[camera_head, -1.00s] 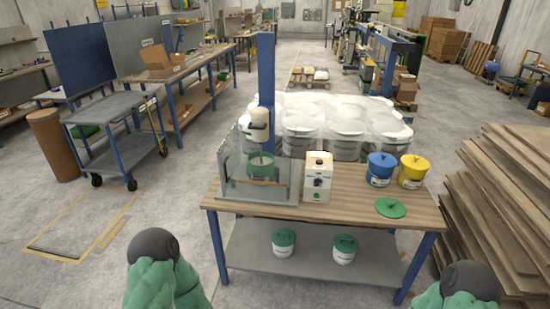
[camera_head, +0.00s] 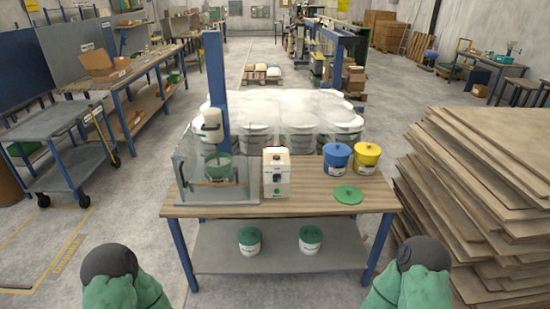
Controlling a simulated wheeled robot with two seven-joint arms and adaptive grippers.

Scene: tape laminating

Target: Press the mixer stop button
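The mixer (camera_head: 212,126) stands at the left of the wooden workbench (camera_head: 300,206), on a blue column, with its head above a green bucket (camera_head: 217,165) behind a clear guard. A white control box (camera_head: 276,170) with a dark knob and a small green mark low on its front stands just right of the guard. Which part of it is the stop button is too small to tell. My two arms show as green sleeves with dark rounded ends at the bottom left and bottom right, short of the bench. No gripper fingers are visible.
A blue bucket (camera_head: 337,158), a yellow bucket (camera_head: 366,157) and a loose green lid (camera_head: 348,195) are on the bench's right. Two green-lidded tubs sit on the lower shelf (camera_head: 280,260). Stacked boards (camera_head: 480,190) stand at the right. The floor before the bench is clear.

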